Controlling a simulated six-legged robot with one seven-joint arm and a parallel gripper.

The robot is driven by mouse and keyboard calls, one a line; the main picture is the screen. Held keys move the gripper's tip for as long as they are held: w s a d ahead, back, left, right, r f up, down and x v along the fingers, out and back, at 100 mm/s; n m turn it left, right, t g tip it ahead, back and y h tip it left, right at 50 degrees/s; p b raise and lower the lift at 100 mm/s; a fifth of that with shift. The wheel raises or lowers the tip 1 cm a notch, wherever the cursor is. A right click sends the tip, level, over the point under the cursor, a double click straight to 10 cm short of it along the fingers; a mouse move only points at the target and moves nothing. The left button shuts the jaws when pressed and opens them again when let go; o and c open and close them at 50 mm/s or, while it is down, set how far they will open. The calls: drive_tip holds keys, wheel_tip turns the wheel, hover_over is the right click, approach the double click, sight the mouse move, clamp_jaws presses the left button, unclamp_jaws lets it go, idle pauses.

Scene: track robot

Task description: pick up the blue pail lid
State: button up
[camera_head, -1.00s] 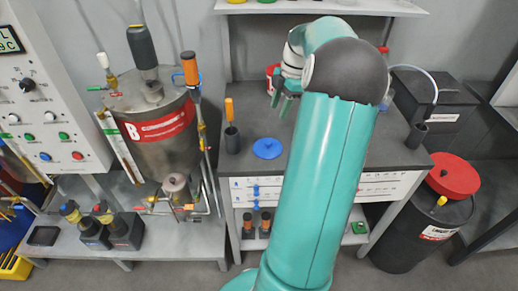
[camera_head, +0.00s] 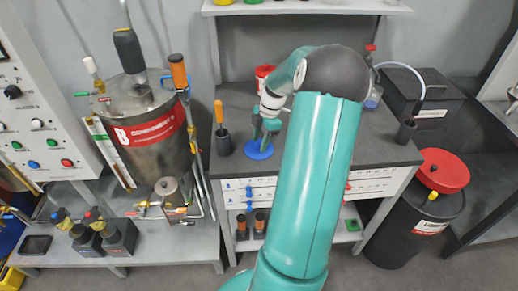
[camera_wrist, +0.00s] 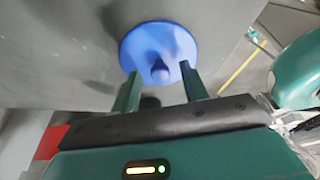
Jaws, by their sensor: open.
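The blue pail lid (camera_head: 259,150) lies flat on the dark grey tabletop in the head view, near the table's front edge. In the wrist view the blue lid (camera_wrist: 158,42) is a round disc with a small knob at its middle. My gripper (camera_head: 265,130) is right over the lid in the head view. In the wrist view my gripper (camera_wrist: 160,82) is open, with one green finger on each side of the knob. Whether the fingertips touch the lid cannot be told.
A dark cup with an orange-handled tool (camera_head: 222,135) stands left of the lid. A red and white container (camera_head: 264,75) is behind my gripper. A steel tank (camera_head: 148,135) stands at the left, and a black drum with a red lid (camera_head: 440,172) at the right. A shelf (camera_head: 310,8) hangs above.

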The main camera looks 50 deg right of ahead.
drive_tip(key=shift+f, duration=0.15)
clamp_jaws()
idle(0.4)
